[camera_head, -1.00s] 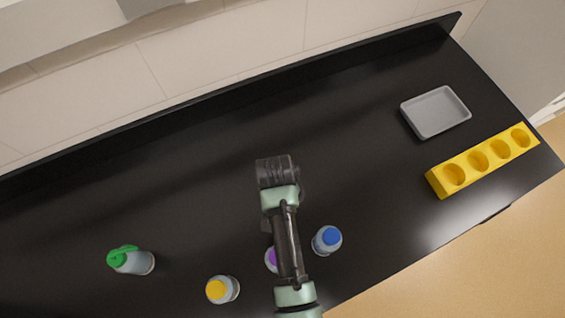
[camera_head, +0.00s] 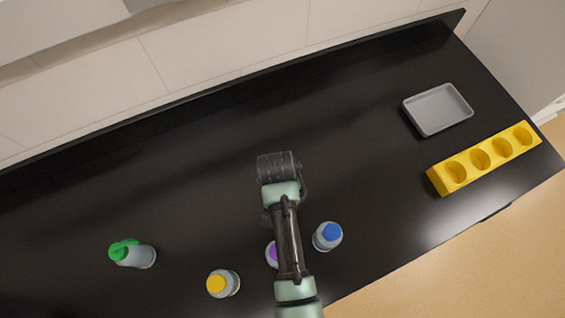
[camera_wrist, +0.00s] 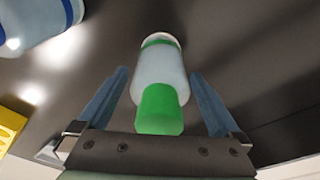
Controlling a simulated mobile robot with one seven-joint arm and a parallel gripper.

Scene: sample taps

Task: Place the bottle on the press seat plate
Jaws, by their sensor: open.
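In the wrist view a pale bottle with a green cap (camera_wrist: 160,108) stands between the two fingers of my gripper (camera_wrist: 158,74). The fingers are open, with a gap on both sides of the bottle. In the head view my wrist and arm cover the spot under the gripper, so the fingers and this bottle are hidden there. A bottle with a green top (camera_head: 133,254) also stands at the far left of the head view, well away from my arm. I cannot make out a press seat plate in either view.
Bottles with yellow (camera_head: 222,284), purple (camera_head: 272,254) and blue (camera_head: 327,236) caps stand near the front edge; my arm partly covers the purple one. A grey tray (camera_head: 437,109) and a yellow block with holes (camera_head: 447,184) lie at the right. The middle counter (camera_head: 180,190) is clear.

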